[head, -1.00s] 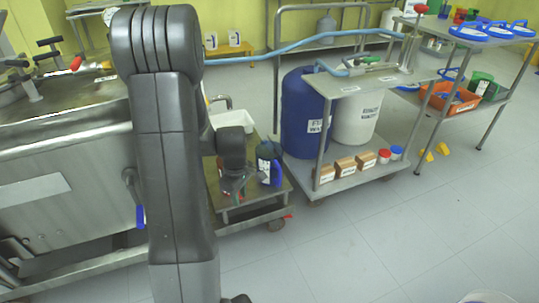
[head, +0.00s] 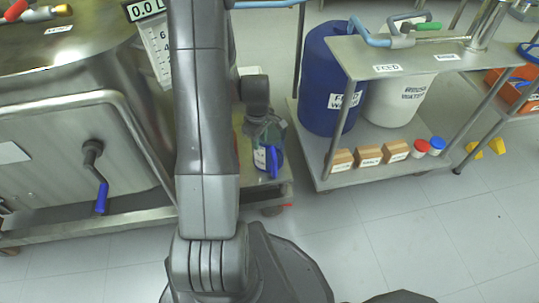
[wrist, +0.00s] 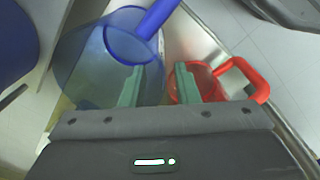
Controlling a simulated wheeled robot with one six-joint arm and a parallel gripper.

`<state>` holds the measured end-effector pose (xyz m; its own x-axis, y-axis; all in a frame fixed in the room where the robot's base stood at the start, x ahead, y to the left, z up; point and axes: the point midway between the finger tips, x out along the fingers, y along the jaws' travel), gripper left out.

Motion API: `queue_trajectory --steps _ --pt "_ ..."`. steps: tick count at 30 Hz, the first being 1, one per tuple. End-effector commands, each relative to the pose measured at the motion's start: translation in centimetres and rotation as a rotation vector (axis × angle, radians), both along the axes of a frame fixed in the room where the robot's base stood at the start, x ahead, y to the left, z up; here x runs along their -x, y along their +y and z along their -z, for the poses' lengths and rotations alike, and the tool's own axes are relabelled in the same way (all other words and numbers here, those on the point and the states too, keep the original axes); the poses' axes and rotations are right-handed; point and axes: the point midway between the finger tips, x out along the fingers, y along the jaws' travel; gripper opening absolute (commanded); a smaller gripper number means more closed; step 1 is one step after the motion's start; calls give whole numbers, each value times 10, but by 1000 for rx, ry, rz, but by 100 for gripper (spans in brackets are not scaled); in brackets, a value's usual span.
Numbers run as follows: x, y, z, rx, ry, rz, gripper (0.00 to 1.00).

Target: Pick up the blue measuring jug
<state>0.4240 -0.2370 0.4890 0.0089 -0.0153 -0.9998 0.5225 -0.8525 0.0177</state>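The blue measuring jug (wrist: 95,60) is see-through, with a solid blue handle (wrist: 157,16). In the wrist view it fills the upper left, just ahead of and beside my gripper's left finger. In the head view the jug (head: 267,158) stands on the low metal cart, partly hidden behind my wrist and arm. My gripper (wrist: 160,70) is open, its two green fingers apart, with nothing clearly held between them. Whether a finger touches the jug I cannot tell.
A red jug (wrist: 205,80) with a red handle stands close by my right finger. The low cart (head: 275,191) has a metal edge. Right of it, a rack holds a blue drum (head: 322,80), a white drum (head: 395,98) and small boxes (head: 369,155). Floor in front is clear.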

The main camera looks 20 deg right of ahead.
Motion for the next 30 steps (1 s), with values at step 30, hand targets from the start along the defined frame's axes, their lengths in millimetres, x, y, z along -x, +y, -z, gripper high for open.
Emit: queue_trajectory --steps 30 --pt "-2 3 54 0 0 0 0"
